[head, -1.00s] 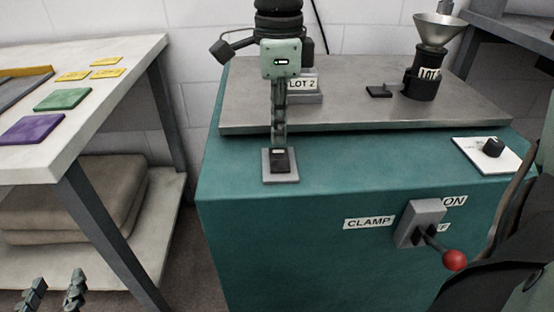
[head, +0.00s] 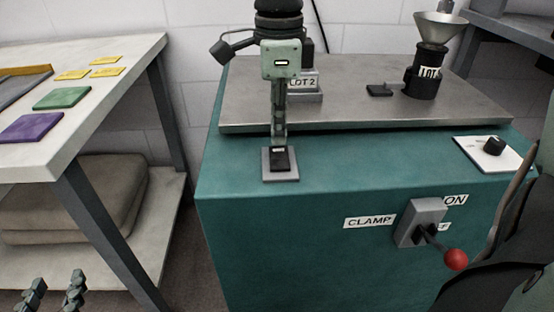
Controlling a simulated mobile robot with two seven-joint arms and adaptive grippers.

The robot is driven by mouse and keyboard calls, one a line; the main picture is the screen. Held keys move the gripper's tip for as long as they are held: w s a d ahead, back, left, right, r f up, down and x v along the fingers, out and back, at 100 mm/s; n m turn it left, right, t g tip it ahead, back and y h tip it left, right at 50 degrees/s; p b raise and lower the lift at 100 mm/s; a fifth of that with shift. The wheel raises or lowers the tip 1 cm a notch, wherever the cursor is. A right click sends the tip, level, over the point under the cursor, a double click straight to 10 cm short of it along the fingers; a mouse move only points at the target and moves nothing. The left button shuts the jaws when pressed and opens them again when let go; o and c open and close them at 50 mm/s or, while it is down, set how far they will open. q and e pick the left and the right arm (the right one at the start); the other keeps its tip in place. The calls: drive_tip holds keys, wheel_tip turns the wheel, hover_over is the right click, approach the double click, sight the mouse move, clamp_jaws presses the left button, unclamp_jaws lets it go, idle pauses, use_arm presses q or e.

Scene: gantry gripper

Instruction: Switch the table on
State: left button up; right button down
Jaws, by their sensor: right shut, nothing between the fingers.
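The table is a teal cabinet (head: 300,235) with a grey metal top plate (head: 345,112). A black rocker switch (head: 280,159) on a small grey plate sits on its front ledge, at the left. My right gripper (head: 279,142) points down, shut and empty, with its fingertips at the switch's far end. I cannot tell whether they touch it. On the front face, a lever with a red knob (head: 456,260) hangs down to the right from a grey block, beside CLAMP, ON and partly hidden OFF labels. My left gripper (head: 55,290) is open and empty at the bottom left.
A dark rotary knob (head: 494,146) sits on a white plate at the right. A funnel holder (head: 425,70) and a LOT 2 block (head: 303,90) stand on the metal top. A white bench (head: 110,115) with coloured cards is at the left. My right arm covers the lower right.

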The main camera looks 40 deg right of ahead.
sight(279, 149)
drive_tip(key=shift+f+b, duration=0.95)
drive_tip(key=shift+f, duration=0.05)
drive_tip(key=shift+r, duration=0.2)
drive_tip(key=shift+r+p, duration=2.1)
drive_tip(key=shift+r, duration=1.25)
